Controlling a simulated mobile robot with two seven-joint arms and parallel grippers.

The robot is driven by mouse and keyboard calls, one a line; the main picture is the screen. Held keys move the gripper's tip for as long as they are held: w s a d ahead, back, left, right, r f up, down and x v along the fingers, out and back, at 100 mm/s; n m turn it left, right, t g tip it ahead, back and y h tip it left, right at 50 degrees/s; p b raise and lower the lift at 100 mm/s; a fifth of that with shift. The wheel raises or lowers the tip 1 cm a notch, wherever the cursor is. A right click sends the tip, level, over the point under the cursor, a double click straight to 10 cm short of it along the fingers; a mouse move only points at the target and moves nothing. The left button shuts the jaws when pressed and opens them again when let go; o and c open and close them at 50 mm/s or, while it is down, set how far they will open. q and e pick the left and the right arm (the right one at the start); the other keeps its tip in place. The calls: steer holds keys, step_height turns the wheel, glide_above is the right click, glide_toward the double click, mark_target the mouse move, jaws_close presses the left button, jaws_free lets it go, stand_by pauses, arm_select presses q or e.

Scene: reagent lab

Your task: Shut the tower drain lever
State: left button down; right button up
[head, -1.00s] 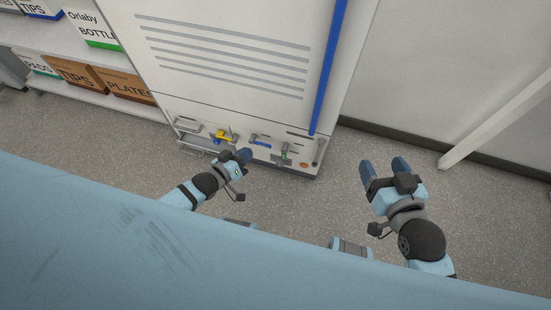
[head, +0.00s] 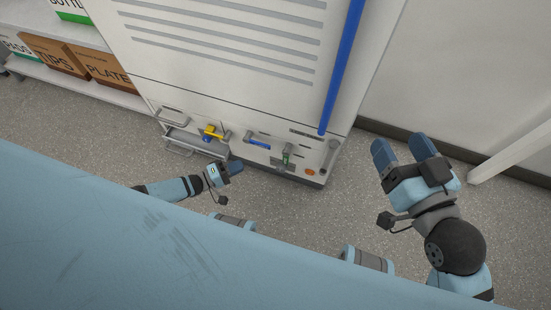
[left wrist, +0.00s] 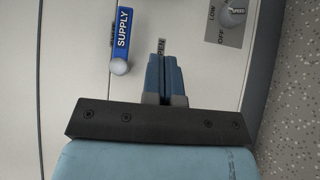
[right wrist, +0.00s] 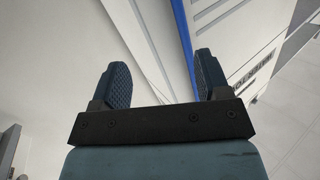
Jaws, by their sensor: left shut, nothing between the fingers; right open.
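The white tower cabinet (head: 215,75) has a row of small controls along its lower front in the head view. A yellow lever (head: 211,132) is left of the blue lever (head: 257,142). The blue lever reads SUPPLY in the left wrist view (left wrist: 122,35). I cannot read a drain label on any lever. My left gripper (head: 236,167) is shut and empty, below and in front of the controls. Its fingers (left wrist: 163,72) are right of the SUPPLY lever in the left wrist view. My right gripper (head: 402,150) is open and empty, right of the cabinet.
A green-handled control (head: 287,155) and an orange button (head: 310,172) are right of the blue lever. A speed knob (left wrist: 234,12) shows in the left wrist view. A blue vertical bar (head: 342,65) runs up the cabinet. Shelves with boxes (head: 50,55) stand left. Grey floor is clear.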

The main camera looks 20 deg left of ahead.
mark_target(287, 154)
arm_select(q)
steer(key=s+d+b+x, duration=0.2)
steer(key=b+x, duration=0.1)
steer(key=x, duration=1)
arm_select(e)
steer(key=shift+w+d+r+n+t+y, duration=0.2)
steer(key=shift+w+d+n+t+y, duration=0.3)
steer(key=shift+w+n, duration=0.5)
arm_select(q)
steer(key=shift+s+a, duration=0.1)
arm_select(e)
steer(key=shift+s+d, duration=0.1)
steer(key=shift+d, duration=0.05)
